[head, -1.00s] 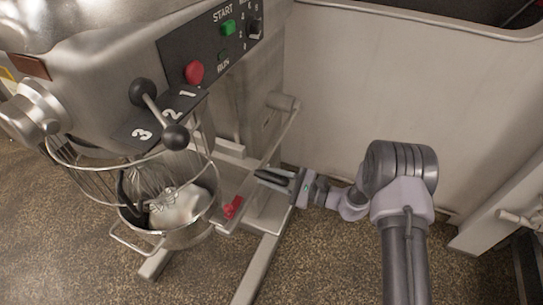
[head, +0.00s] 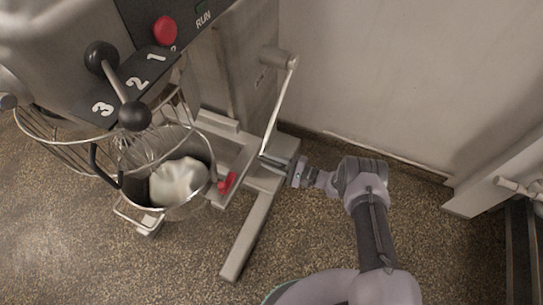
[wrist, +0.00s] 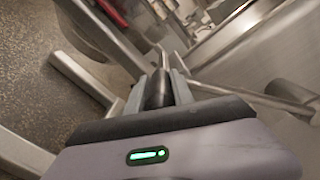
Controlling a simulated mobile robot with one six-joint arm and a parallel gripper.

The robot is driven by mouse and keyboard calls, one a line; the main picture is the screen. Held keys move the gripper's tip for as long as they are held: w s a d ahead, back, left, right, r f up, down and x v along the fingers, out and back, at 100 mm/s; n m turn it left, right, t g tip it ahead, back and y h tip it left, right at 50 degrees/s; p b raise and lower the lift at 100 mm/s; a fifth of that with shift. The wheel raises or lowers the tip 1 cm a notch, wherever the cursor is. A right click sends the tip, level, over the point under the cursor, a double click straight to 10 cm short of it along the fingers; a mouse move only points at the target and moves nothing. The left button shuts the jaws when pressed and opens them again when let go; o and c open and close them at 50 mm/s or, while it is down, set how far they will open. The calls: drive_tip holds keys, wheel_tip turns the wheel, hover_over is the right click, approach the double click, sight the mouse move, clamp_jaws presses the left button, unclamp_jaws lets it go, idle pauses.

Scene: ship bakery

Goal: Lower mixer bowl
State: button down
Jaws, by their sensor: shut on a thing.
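The steel mixer bowl (head: 203,207) sits in its cradle below the wire guard in the head view, with a white mass inside and the wire whisk over it. A bent metal lever (head: 284,100) on the side of the mixer column runs down to a dark grip. My gripper (head: 268,160) is at the lever's lower end. In the wrist view my gripper (wrist: 162,88) is shut on the dark lever grip (wrist: 158,89), with a finger on either side. The grip is mostly hidden in the head view.
A red clamp handle (head: 227,183) sits beside the bowl. The mixer's foot (head: 248,235) extends along the speckled floor. A pale panel (head: 385,85) stands behind my arm. The gear lever (head: 118,85) and red button (head: 165,31) are above.

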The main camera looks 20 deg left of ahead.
drive_tip(key=shift+w, duration=0.25)
drive_tip(key=c, duration=1.1)
unclamp_jaws()
drive_tip(key=shift+w, duration=0.2)
drive_tip(key=s+d+p, duration=0.1)
drive_tip(key=d+p, duration=0.2)
drive_tip(key=d, duration=1.4)
drive_tip(key=shift+s+d, duration=0.25)
drive_tip(key=shift+s, duration=0.15)
